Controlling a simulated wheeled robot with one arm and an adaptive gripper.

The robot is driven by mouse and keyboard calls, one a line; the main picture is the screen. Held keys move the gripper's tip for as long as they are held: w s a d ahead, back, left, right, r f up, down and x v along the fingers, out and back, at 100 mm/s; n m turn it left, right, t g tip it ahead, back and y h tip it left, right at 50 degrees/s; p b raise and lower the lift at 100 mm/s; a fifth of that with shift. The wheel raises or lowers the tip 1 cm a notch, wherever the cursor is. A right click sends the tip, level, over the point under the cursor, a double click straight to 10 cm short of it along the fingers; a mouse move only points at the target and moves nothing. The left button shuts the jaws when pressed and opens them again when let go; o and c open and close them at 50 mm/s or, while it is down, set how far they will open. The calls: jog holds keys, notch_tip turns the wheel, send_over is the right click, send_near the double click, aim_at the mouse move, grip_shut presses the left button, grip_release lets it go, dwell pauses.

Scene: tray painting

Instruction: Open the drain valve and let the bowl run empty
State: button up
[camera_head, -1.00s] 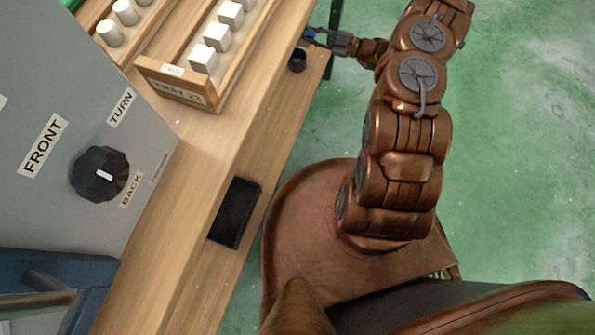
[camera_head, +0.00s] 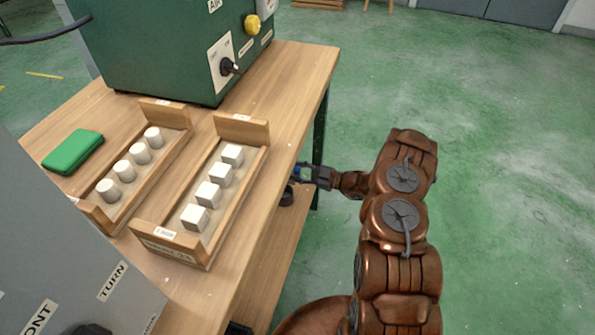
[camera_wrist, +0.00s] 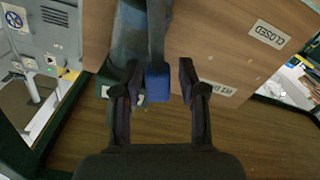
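A blue-tipped lever (camera_wrist: 158,84), which looks like the drain valve's handle, hangs in front of my gripper in the wrist view. My gripper (camera_wrist: 160,88) has its fingers apart, one on each side of the blue tip, with a visible gap at the right finger. In the head view my gripper (camera_head: 312,176) is at the table's right side, below the top, with a small bit of blue at its tip. A label reading CLOSED (camera_wrist: 269,34) is on the wooden panel to the right of the lever. I cannot make out the bowl in either view.
The wooden table (camera_head: 290,90) carries two trays of white pieces, a green case (camera_head: 73,151) and a green machine (camera_head: 160,45). A dark round part (camera_head: 287,195) sits beside my gripper at the table's side. Open green floor lies to the right.

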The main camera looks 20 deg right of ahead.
jog(key=shift+o, duration=0.2)
jog(key=shift+s+d, duration=0.1)
jog(key=v, duration=0.7)
dwell(0.3)
jog(key=shift+s+d, duration=0.1)
